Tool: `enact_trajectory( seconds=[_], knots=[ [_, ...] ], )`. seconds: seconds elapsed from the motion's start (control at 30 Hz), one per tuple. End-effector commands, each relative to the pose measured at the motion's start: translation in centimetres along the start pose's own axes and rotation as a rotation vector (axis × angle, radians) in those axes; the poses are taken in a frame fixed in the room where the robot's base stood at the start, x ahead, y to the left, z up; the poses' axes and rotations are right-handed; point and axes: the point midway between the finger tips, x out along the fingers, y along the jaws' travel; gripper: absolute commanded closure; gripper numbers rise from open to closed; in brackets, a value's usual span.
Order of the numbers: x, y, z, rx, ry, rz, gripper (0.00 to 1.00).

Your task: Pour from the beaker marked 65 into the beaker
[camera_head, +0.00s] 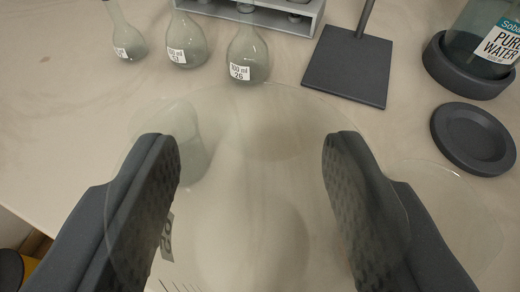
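A large clear glass beaker (250,190) fills the space between the two dark fingers of my gripper (255,150). Its wide, faint rim overlaps both fingers, and the fingers appear closed on its sides. A small pale label (167,238) with dark marks shows beside the left finger; it is partly hidden and its number is not clearly readable. Dark graduation lines show at the bottom edge. A greyish glass shape (190,150) shows through the rim by the left fingertip; I cannot tell which vessel it is. Any liquid level is unclear.
Several labelled flasks, including one marked 26 (249,50), stand at the back left. A grey rack (290,20), a dark stand base (348,66), a water bottle (484,35) and a dark round disc (473,138) lie beyond. A faint glass outline curves at right.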

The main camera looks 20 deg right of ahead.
Motion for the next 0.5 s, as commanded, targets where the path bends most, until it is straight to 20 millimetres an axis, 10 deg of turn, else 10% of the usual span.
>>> enact_trajectory(
  seconds=[0.5],
  knots=[
    [-0.8,0.0,-2.0,0.0,0.0,0.0,0.78]
  ],
)
